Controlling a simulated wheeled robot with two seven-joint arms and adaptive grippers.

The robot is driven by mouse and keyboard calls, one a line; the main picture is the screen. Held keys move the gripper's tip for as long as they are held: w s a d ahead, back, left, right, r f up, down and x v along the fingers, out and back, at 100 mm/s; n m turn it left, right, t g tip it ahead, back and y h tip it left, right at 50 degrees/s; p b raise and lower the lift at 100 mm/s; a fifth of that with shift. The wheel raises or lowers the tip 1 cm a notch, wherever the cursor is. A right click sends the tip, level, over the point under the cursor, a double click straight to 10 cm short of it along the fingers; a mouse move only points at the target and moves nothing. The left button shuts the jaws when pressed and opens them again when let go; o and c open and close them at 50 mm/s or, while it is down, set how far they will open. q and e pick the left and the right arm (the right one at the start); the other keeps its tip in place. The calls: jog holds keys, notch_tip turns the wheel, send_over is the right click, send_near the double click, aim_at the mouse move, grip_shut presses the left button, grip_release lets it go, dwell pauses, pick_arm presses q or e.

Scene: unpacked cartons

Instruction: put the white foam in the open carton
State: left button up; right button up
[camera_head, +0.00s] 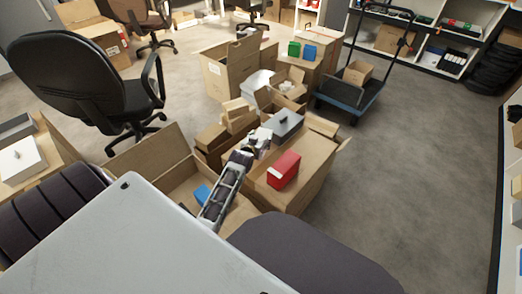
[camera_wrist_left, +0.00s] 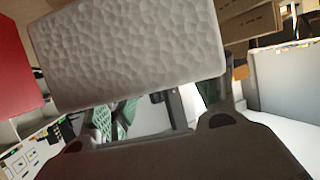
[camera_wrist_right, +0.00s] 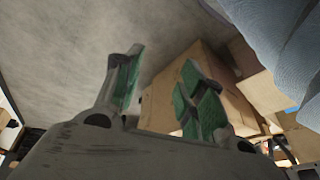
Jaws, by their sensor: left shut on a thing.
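The white foam (camera_wrist_left: 125,50) is a pale block with a pebbled surface, close up in the left wrist view. My left gripper (camera_head: 258,142) is shut on it; the foam hides part of the fingers. In the head view this gripper is beside the red box, and the foam is hard to make out there. An open carton (camera_head: 150,152) with its flap raised stands left of my left forearm. A blue thing (camera_head: 202,193) lies inside it. My right gripper (camera_wrist_right: 160,90) is open and empty in the right wrist view, over grey floor near cardboard.
More cartons (camera_head: 232,68) stand behind. A black chair (camera_head: 80,75) is at left, a blue trolley (camera_head: 350,93) behind right. Floor at right is clear.

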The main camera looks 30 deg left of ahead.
pick_arm(q)
jog(key=shift+f+b, duration=0.35)
jog(key=shift+f, duration=0.8)
pick_arm(e)
jog(key=shift+w+a+f+t, duration=0.15)
jog(key=shift+a+f, duration=0.05)
jog(key=shift+f, duration=0.35)
jog(key=shift+w+a+f+t, duration=0.1)
jog(key=shift+a+f+t, duration=0.05)
jog(key=shift+f, duration=0.35)
pick_arm(q)
jog(key=shift+f+b, duration=0.3)
jog(key=shift+f, duration=0.25)
jog(key=shift+f+b, duration=0.35)
jog(key=shift+f, duration=1)
pick_arm(e)
jog(key=f, duration=0.2)
jog(key=a+f+y, duration=0.1)
jog(key=shift+w+f, duration=0.25)
jog(key=shift+f, duration=0.05)
